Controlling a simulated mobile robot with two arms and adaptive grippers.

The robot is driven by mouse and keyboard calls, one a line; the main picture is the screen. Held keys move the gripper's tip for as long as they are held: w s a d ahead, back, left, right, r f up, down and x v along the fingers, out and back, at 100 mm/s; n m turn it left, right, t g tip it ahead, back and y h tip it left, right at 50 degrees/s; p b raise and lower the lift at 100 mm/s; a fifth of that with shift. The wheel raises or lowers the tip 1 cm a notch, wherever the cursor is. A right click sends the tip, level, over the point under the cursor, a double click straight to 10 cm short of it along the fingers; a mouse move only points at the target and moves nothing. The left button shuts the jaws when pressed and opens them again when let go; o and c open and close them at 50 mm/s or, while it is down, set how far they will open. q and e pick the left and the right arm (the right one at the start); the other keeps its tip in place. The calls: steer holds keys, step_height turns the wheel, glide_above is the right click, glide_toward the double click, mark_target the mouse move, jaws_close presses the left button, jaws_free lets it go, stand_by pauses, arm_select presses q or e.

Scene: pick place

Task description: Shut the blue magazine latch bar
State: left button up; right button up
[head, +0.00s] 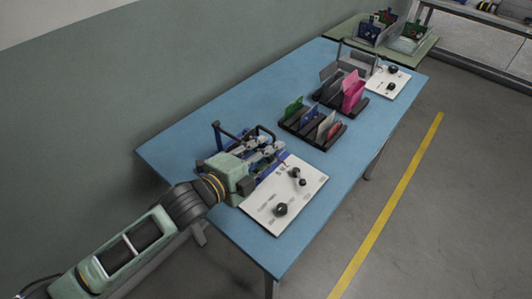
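A blue magazine fixture (263,168) stands at the near left part of the blue table, behind a white panel. A dark blue upright post with a bar (217,134) rises at its back left. Which part is the latch bar is hard to tell, because my arm and gripper cover much of the fixture. My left gripper (272,150) is over the fixture, close to its metal parts. Its fingers blend with the fixture, so their opening and any contact cannot be made out. My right gripper is out of view.
A white panel (265,212) with black knobs lies in front of the fixture. Racks (298,129) with coloured plates stand further back, along with a second white panel (377,90). The blue table (185,140) is bare at the left and along its front edge.

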arm_select(q)
steer(key=v, duration=1.2)
steer(key=shift+r, duration=0.1)
